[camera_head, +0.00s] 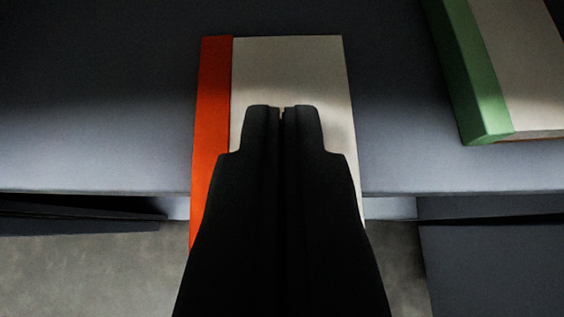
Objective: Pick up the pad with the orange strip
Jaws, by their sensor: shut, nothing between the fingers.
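The pad with the orange strip (290,75) lies on a dark grey table, a little left of the middle of the view. It is pale beige with the orange strip (213,100) along its left side. Its near end seems to reach past the table's front edge. My gripper (282,112) is shut and empty. It shows in front of the pad and hides much of the pad's near part. I cannot tell how high the fingertips are above the pad or whether they touch it.
A second beige pad with a green strip (470,85) lies at the upper right, cut off by the picture's edge. The grey table (110,100) is bare to the left. Its front edge crosses the lower view, with a grey floor (90,270) below.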

